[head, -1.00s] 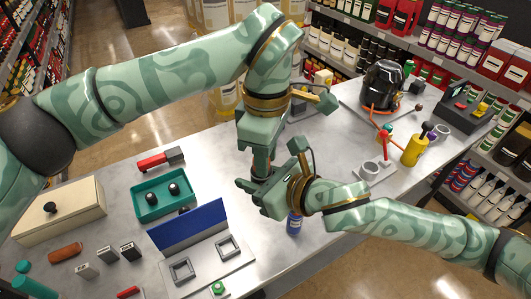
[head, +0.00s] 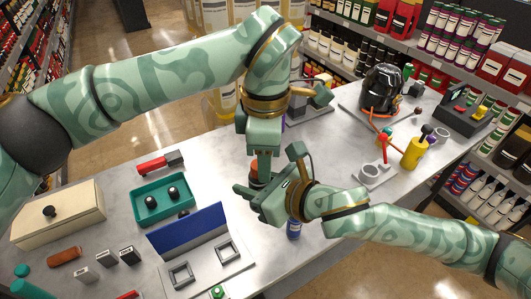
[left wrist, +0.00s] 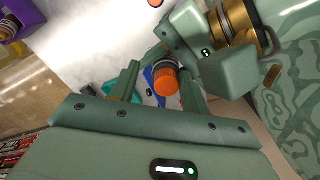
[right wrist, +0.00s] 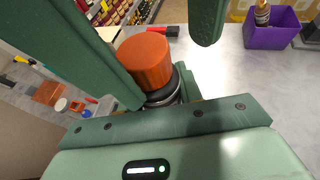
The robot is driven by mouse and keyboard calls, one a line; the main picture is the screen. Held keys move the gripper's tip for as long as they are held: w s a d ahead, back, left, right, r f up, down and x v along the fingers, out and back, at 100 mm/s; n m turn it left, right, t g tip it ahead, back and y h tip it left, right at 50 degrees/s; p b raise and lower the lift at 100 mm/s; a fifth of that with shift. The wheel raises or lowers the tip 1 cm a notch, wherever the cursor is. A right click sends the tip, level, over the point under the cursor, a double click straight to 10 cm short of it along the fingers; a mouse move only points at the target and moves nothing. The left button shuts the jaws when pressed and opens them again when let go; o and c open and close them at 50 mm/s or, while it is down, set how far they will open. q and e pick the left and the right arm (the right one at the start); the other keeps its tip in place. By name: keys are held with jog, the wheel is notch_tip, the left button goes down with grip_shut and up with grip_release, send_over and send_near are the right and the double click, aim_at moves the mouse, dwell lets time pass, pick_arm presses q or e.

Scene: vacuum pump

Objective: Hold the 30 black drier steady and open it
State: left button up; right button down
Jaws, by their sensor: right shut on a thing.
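The drier is a small cylinder with a dark and silver body and an orange cap. Its orange cap (right wrist: 146,60) fills the middle of the right wrist view, and it also shows in the left wrist view (left wrist: 166,94). My right gripper (head: 262,193) is shut on the drier's body, holding it above the table. My left gripper (head: 262,165) points down from above, its fingers spread on both sides of the cap, and looks open. The left wrist view shows a gap between the cap and the left finger. Most of the drier is hidden in the head view.
A teal tray (head: 150,214), a blue-backed fixture (head: 190,228) and a beige box (head: 58,216) are at left. A black pump (head: 382,88) and yellow canister (head: 414,152) are at right. A purple bin (right wrist: 270,27) stands further off.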

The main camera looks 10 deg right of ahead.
pick_arm(q)
notch_tip(320, 180, up, 4)
jog(key=shift+f, duration=0.1)
jog(key=shift+r, duration=0.4)
jog(key=shift+c, duration=0.2)
jog(key=r+m, duration=0.1)
jog(key=m, duration=0.1)
jog(key=r+m, duration=0.1)
jog(key=m, duration=0.1)
jog(key=shift+s+a+r+m, duration=0.1)
jog(key=shift+a+r+m, duration=0.1)
jog(key=shift+a+m, duration=0.2)
jog(key=shift+s+r+m, duration=0.1)
jog(key=shift+r+m, duration=0.15)
jog(key=shift+m, duration=0.35)
jog(key=shift+a+f+m, duration=0.1)
jog(key=shift+f+m, duration=0.05)
jog(key=shift+m, duration=0.15)
notch_tip(320, 180, down, 7)
jog(key=shift+f, duration=0.2)
jog(key=shift+c, duration=0.4)
